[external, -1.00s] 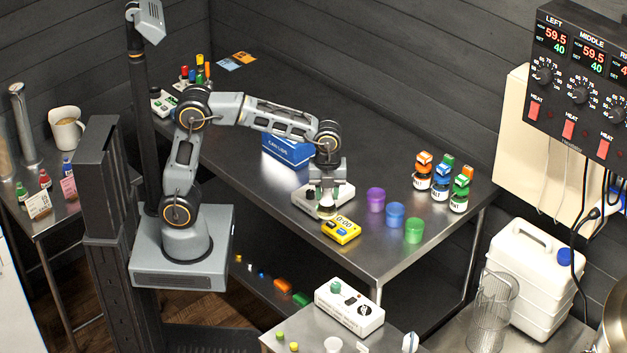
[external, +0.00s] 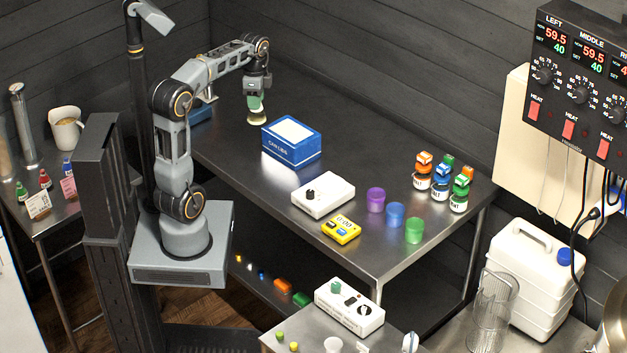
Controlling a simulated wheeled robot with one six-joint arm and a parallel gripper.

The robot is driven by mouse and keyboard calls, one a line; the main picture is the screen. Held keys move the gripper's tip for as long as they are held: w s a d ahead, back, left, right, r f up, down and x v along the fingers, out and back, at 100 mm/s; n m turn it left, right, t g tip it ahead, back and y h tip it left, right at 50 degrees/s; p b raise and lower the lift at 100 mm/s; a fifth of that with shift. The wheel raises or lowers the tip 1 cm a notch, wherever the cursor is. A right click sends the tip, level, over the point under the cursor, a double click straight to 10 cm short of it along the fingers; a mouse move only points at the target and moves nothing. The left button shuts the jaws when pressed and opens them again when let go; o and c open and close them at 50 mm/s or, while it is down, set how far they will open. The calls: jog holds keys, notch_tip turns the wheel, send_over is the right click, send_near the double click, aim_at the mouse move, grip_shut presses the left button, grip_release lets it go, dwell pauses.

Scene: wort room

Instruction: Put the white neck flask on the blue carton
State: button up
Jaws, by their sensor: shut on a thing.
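The blue carton (external: 283,152), lettered on its front and with a white panel on top, stands on the steel bench. My gripper (external: 257,104) is behind and to the left of it, pointing down and shut on a small flask (external: 257,117). The flask's pale, yellowish lower part shows below the jaws, with green above it. The jaws hide its neck, so I cannot tell the neck's colour. The flask is upright and apart from the carton. I cannot tell whether its base touches the bench.
A white device with a black knob (external: 323,195) and a yellow timer (external: 341,230) lie in front of the carton. Purple (external: 376,199), blue (external: 396,214) and green (external: 414,230) cups and several capped jars (external: 441,181) stand to the right. The bench's back right is clear.

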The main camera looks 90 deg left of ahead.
jog(key=shift+d+n, duration=0.25)
jog(key=shift+n, duration=0.25)
jog(key=shift+w+a+f, duration=0.15)
jog(key=shift+w+a, duration=0.1)
jog(key=shift+w, duration=0.05)
jog(key=w+a+f+p, duration=0.3)
jog(key=w+a, duration=0.2)
jog(key=a, duration=0.1)
jog(key=p, duration=0.1)
send_over(290, 138)
jog(key=shift+d+f, duration=0.1)
jog(key=shift+f, duration=4.75)
jog(key=shift+f, duration=0.1)
jog(key=o, duration=1)
notch_tip(290, 138, up, 12)
jog(key=shift+r, duration=0.1)
